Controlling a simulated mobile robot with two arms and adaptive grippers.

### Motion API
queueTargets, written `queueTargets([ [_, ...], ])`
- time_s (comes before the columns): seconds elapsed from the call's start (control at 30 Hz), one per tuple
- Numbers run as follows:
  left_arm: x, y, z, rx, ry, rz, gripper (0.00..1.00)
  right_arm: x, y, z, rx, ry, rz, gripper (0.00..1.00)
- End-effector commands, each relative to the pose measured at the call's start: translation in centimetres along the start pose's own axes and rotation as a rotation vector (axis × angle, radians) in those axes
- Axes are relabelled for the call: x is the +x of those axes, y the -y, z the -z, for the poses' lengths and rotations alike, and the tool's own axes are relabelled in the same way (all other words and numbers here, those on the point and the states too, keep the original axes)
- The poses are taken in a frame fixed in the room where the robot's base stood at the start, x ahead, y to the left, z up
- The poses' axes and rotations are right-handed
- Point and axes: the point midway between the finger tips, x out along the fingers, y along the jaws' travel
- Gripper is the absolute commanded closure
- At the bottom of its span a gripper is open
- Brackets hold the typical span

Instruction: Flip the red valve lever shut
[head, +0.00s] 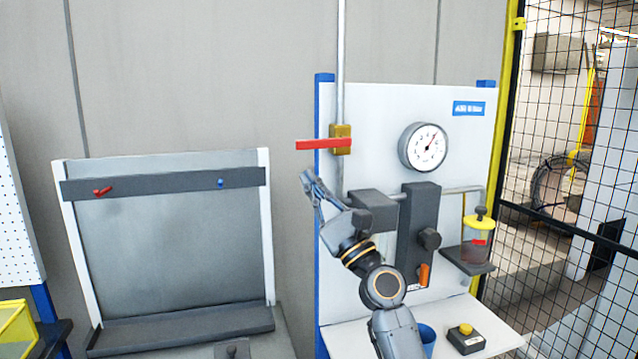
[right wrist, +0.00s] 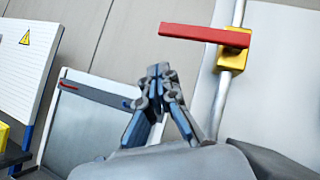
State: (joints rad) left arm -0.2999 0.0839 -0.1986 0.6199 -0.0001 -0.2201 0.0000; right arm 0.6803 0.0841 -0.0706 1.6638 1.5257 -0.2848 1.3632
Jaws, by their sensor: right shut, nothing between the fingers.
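The red valve lever (head: 318,144) sticks out to the left, level, from a brass-yellow valve body (head: 341,139) on a vertical grey pipe (head: 341,60). The pipe runs up the left part of a white panel. In the right wrist view the red lever (right wrist: 193,33) and yellow valve (right wrist: 233,45) are at the upper right. My right gripper (head: 306,176) is shut and empty, just below the lever's free end in the head view and apart from it. In the right wrist view its fingertips (right wrist: 157,71) are together, below and left of the lever. My left gripper is not in view.
The white panel (head: 385,105) carries a round gauge (head: 423,147), a dark regulator block (head: 418,215) and a yellow-topped cup (head: 478,228). A blue cup (head: 427,334) and a yellow button box (head: 466,338) stand below. A grey rack (head: 165,235) is at left. The wall left of the lever is clear.

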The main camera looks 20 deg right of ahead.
Motion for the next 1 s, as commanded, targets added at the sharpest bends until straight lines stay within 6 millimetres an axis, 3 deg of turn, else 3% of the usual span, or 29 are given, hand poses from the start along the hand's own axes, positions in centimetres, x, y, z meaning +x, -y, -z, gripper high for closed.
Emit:
queueTargets([
  [0.03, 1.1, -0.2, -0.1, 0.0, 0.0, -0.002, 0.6, -1.3, -0.9, 0.6, 0.001, -0.001, 0.0, 1.0],
  [0.2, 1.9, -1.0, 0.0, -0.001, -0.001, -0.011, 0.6, -5.2, -2.0, 0.2, -0.002, -0.002, 0.0, 1.0],
  [0.4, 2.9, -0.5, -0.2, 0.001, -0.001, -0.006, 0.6, -8.4, -3.0, -0.1, -0.001, -0.001, 0.0, 1.0],
  [0.6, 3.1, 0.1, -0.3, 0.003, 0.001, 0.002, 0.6, -9.6, -3.4, -0.3, -0.001, -0.001, 0.001, 1.0],
  [1.0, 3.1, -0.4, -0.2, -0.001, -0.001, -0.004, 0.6, -9.9, -3.9, -0.2, -0.025, -0.007, -0.016, 1.0],
])
